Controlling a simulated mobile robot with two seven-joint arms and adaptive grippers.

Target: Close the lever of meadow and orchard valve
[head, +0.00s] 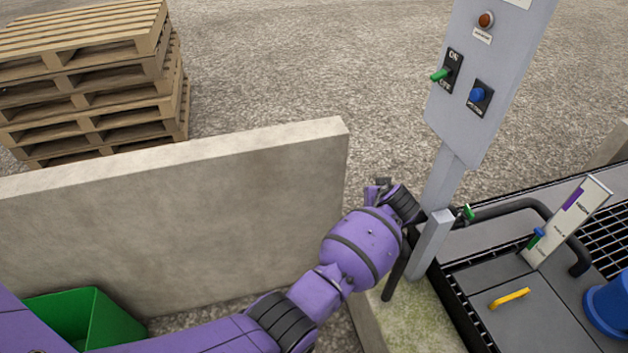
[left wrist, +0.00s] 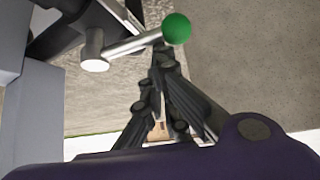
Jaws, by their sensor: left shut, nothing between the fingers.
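In the left wrist view a valve lever (left wrist: 135,44), a bare metal rod with a green ball (left wrist: 176,28) at its end, stands out from a round hub. My left gripper (left wrist: 163,58) is shut and empty, its fingertips by the rod and just below the ball; I cannot tell whether they touch. In the head view my left gripper (head: 379,188) is beside the grey post, with its fingers partly hidden by my wrist. A small green knob (head: 468,212) shows right of the post by a dark pipe. I cannot tell which valve is meadow or orchard. My right gripper is out of view.
A grey control box (head: 487,70) with a green ON/OFF switch (head: 440,75) and a blue knob (head: 477,95) stands above. A concrete wall (head: 180,215) is left of my gripper. A labelled white plate (head: 568,222), yellow handle (head: 510,298) and blue cylinder (head: 608,305) are at right.

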